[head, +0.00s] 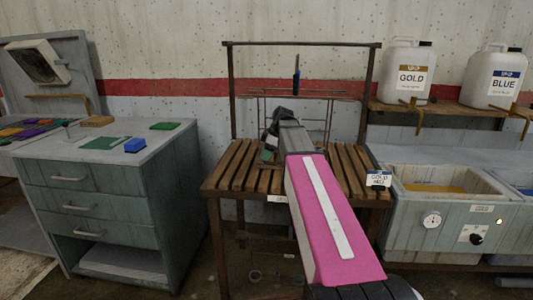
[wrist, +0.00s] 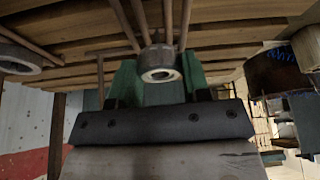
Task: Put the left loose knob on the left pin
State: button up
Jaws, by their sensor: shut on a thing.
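My gripper (wrist: 160,80) has green fingers and is shut on a grey ring-shaped knob (wrist: 158,66) with a pale inner ring, in the middle of the wrist view. Thin brown rods of the rack (wrist: 141,22) run just behind the held knob; I cannot tell whether it touches them. A second grey ring-shaped knob (wrist: 18,57) shows at the left edge of the wrist view, apart from my gripper. In the head view my gripper (head: 268,153) is over the slatted bench, largely hidden by my arm. I cannot make out the left pin in either view.
The slatted wooden bench (head: 225,168) carries a dark upright frame (head: 231,95) with a blue-handled tool (head: 297,75) hanging from it. A drawer cabinet (head: 95,200) stands left. A basin unit (head: 445,215) stands right, below a shelf with GOLD (head: 408,72) and BLUE (head: 492,78) jugs.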

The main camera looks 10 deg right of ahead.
jog(key=shift+f, duration=1)
jog(key=o, duration=1)
